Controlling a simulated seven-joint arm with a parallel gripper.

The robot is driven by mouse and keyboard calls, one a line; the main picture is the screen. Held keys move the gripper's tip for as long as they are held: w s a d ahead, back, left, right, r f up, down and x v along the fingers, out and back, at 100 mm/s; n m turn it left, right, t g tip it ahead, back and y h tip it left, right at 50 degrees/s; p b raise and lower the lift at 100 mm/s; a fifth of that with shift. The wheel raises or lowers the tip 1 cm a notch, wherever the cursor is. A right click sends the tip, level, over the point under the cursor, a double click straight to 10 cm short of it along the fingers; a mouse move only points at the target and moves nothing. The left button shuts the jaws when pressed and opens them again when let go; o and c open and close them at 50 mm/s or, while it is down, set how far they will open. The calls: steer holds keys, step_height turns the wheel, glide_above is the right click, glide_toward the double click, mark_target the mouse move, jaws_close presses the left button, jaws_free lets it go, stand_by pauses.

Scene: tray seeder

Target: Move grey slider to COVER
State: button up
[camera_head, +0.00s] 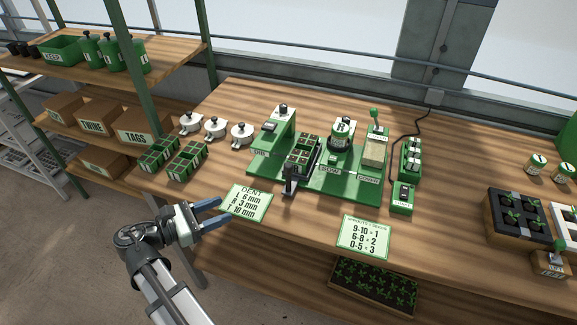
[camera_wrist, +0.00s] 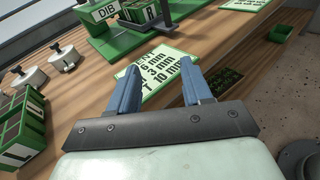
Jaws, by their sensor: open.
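The green seeder machine (camera_head: 345,190) stands on the wooden bench, with stations labelled DIB (camera_head: 262,153) and COVER (camera_head: 368,180) and another label between them that is hard to read. A dark carriage with a soil-filled cell tray (camera_head: 303,150) sits between the DIB label and the middle label. A dark grey upright handle (camera_head: 290,187), seemingly the grey slider, sticks out at its front edge. My gripper (camera_head: 223,211) is open and empty, left of and apart from the handle, by the DENT card (camera_head: 250,203). In the wrist view my blue fingers (camera_wrist: 163,80) are spread before that card.
A second card (camera_head: 365,236) lies at the bench front. White lidded pots (camera_head: 215,127) and green cell trays (camera_head: 187,160) stand left of the machine. A small green switch box (camera_head: 402,197) is at its right. Bare wood lies between the cards.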

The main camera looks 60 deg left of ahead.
mark_target(285, 169)
steer(key=w+d+r+n+t+y, duration=0.1)
steer(key=w+d+r+n+y, duration=0.2)
steer(key=w+r, duration=0.35)
steer(key=shift+m, duration=0.3)
steer(key=x, duration=1.4)
steer(key=shift+w+d+f, duration=0.1)
steer(key=shift+w+d, duration=0.05)
steer(key=shift+w, duration=0.15)
jaws_close()
